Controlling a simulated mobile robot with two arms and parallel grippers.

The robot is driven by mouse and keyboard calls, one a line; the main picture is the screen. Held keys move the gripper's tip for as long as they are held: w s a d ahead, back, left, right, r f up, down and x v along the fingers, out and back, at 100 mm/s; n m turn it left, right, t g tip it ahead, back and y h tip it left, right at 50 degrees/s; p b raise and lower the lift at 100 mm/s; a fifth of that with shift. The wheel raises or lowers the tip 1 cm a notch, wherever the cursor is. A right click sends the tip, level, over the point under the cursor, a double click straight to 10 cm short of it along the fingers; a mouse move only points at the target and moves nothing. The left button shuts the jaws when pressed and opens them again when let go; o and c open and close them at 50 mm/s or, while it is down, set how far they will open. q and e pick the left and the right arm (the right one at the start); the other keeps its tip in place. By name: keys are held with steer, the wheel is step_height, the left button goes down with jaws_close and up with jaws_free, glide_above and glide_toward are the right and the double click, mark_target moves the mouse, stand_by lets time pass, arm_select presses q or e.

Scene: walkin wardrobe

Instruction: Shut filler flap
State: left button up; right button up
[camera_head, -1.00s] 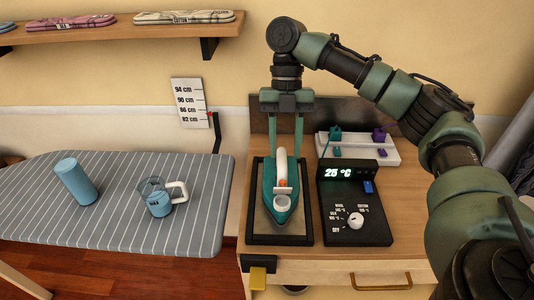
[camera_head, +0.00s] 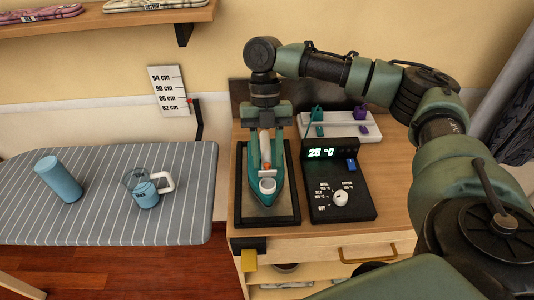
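The teal iron (camera_head: 263,196) lies in a dark-framed rest on the wooden cabinet top, its pointed end toward me. Its round white filler opening (camera_head: 267,185) faces up near that end. A small white piece, apparently the filler flap (camera_head: 268,173), stands raised just behind the opening. Orange shows above it, by the pale handle (camera_head: 265,143). My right gripper (camera_head: 267,158) points down over the iron, its two fingers apart on either side of the handle. Nothing is visibly pinched; whether the fingers touch the iron I cannot tell. My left gripper is not in view.
A black control unit (camera_head: 325,203) with a dial and a "25 °C" display stands right of the iron. Behind it is a white tray (camera_head: 371,130) with small coloured items. A striped ironing board (camera_head: 100,220) at left carries a blue cylinder (camera_head: 60,178) and a measuring cup (camera_head: 146,194).

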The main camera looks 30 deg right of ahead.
jaws_close()
